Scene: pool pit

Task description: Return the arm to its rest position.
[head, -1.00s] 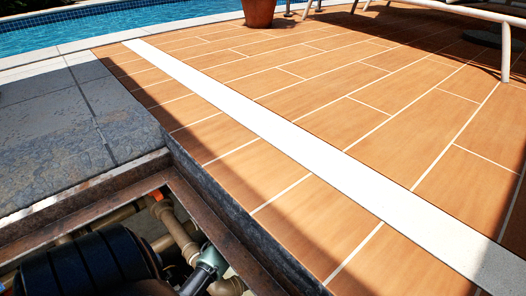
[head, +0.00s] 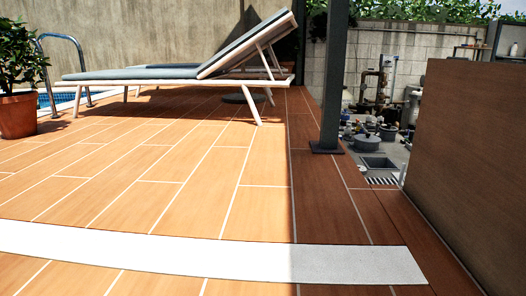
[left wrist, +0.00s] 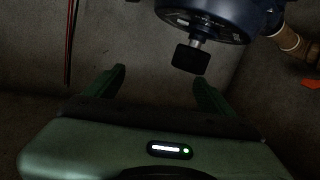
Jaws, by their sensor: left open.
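My left gripper (left wrist: 160,88) shows in the left wrist view with its two green fingers apart and nothing between them. Ahead of it, at the top of that view, is a dark blue round pump-like body (left wrist: 205,18) with a short shaft and a black block (left wrist: 191,58) at its end. The block appears beyond the right finger; I cannot tell the exact gap. Neither gripper shows in the head view, and my right gripper is in no view.
A tan pipe (left wrist: 292,40) and dark pit walls surround the left gripper. On the deck stand a lounger (head: 190,72), a potted plant (head: 18,115) and a dark post (head: 331,80). A brown panel (head: 465,150) rises at right. The middle deck is clear.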

